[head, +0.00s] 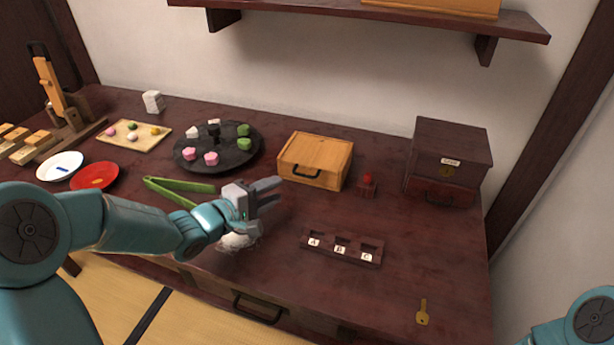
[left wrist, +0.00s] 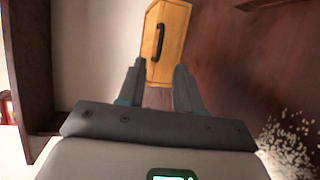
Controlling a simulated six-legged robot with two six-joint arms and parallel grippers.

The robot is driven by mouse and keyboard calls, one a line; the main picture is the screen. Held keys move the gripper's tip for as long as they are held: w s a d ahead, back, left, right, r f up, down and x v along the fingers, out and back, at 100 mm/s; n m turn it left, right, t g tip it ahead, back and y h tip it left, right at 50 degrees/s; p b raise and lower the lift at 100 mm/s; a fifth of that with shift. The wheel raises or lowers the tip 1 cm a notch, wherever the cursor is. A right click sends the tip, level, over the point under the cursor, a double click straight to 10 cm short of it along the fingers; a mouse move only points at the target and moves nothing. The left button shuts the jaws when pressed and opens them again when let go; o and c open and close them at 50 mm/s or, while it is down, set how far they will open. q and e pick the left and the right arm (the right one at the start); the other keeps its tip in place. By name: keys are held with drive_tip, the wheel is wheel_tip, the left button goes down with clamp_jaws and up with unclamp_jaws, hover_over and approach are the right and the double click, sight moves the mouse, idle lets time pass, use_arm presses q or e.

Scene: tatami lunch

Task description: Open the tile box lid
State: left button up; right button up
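A light wooden box (head: 308,162) with a black handle on its front stands at the back middle of the table; I take it for the tile box. It looks closed. In the left wrist view the same box (left wrist: 172,35) lies just beyond the fingertips, its black handle facing me. My left gripper (head: 275,192) is open and empty, to the left and in front of the box, apart from it. In the left wrist view the fingers (left wrist: 158,82) are spread. My right gripper is out of view; only part of my right arm shows at the bottom right.
Green tongs (head: 178,188) and a dark round tray (head: 190,160) with sweets lie left of the box. A small red-topped item (head: 367,184) and a dark chest (head: 450,155) stand to its right. An A-B-C slotted block (head: 325,248) and a key (head: 423,312) lie in front. White grains (head: 238,241) lie below my gripper.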

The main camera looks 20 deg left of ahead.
sight(304, 175)
use_arm(q)
drive_tip(key=b+x, duration=0.1)
drive_tip(key=x, duration=1)
drive_tip(key=shift+d, duration=0.1)
drive_tip(key=shift+c, duration=0.3)
clamp_jaws()
